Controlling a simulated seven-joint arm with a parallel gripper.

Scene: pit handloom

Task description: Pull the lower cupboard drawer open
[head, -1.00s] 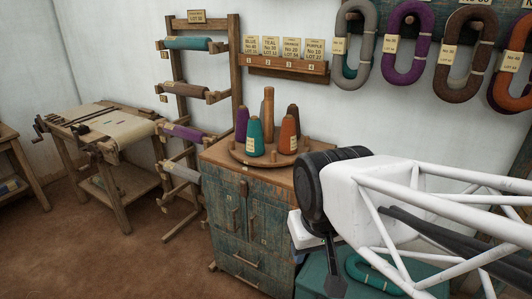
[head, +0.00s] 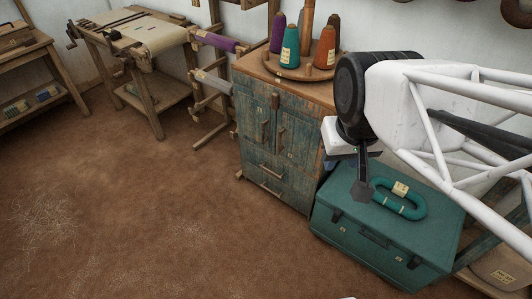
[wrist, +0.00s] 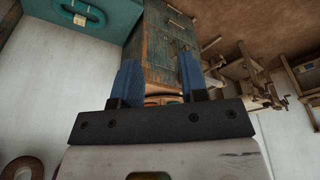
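The cupboard (head: 290,145) is weathered teal wood with two doors above and two drawers below. Its lower drawer (head: 262,192) is at the bottom, shut, with a horizontal handle (head: 271,189). The upper drawer (head: 290,175), just above it, is shut too. My gripper (head: 362,188) hangs to the right of the cupboard in the head view, over the teal trunk in the picture. In the wrist view the cupboard (wrist: 160,50) shows upside down beyond my fingers, drawers toward the top. The blue fingers of my gripper (wrist: 160,72) are apart with nothing between them.
A teal trunk (head: 345,245) with a teal yarn hank (head: 400,198) on it stands right of the cupboard. A round tray (head: 300,70) with yarn cones is on the cupboard. The brown floor (head: 150,220) before the cupboard is clear. A loom (head: 135,35) stands left.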

